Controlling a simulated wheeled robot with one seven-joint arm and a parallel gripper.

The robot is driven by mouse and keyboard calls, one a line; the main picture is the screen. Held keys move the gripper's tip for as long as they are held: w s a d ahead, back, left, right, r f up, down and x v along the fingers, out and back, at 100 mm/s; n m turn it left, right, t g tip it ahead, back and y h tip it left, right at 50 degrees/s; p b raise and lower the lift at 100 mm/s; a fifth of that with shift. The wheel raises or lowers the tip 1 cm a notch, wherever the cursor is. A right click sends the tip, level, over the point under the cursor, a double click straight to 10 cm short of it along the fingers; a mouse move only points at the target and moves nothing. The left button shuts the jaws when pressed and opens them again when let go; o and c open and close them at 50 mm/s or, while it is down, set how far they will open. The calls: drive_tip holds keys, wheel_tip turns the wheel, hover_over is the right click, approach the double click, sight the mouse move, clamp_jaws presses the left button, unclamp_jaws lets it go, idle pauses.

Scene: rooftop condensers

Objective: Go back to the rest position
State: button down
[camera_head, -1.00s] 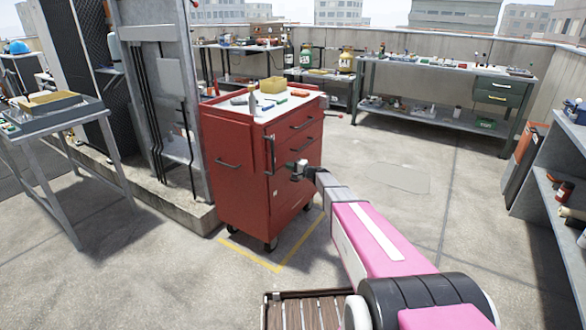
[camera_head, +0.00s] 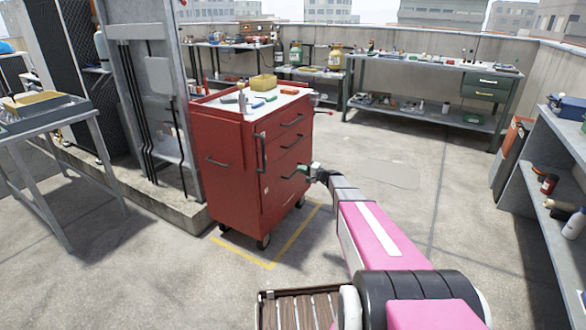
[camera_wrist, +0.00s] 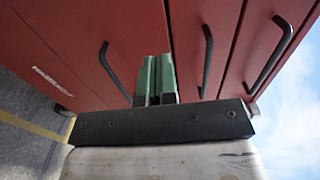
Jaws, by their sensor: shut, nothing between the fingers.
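My gripper (camera_head: 304,170) is at the end of my arm, in front of the drawer side of the red tool cart (camera_head: 227,169). In the wrist view my gripper (camera_wrist: 155,80) shows its green fingers shut together with nothing between them. The cart's red front (camera_wrist: 140,25) and several dark bar handles fill the view beyond the fingers. The fingers look close to the cart front; whether they touch it I cannot tell.
A yellow floor line (camera_head: 270,265) runs around the cart's base. A steel table (camera_head: 60,130) stands at left, a green workbench (camera_head: 440,65) at the back, and a shelf unit (camera_head: 545,190) at right. Bare concrete lies between the cart and the shelf.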

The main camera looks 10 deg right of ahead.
drive_tip(key=s+a+f+n+g+h, duration=0.1)
drive_tip(key=s+a+n+g+h, duration=0.25)
drive_tip(key=s, duration=0.85)
drive_tip(key=s+a+f+n+g+h, duration=0.15)
drive_tip(key=s+g, duration=0.35)
drive_tip(key=s, duration=0.7)
drive_tip(key=s+d+r+n+g+h, duration=0.1)
drive_tip(key=s+d+h, duration=0.2)
drive_tip(key=s, duration=0.6)
drive_tip(key=s+d+r+n+g+h, duration=0.1)
drive_tip(key=s+d+h, duration=0.2)
drive_tip(key=s+h, duration=0.3)
drive_tip(key=s, duration=0.3)
drive_tip(key=shift+s+d+h, duration=0.3)
drive_tip(key=shift+s+d, duration=0.05)
drive_tip(key=shift+s, duration=0.05)
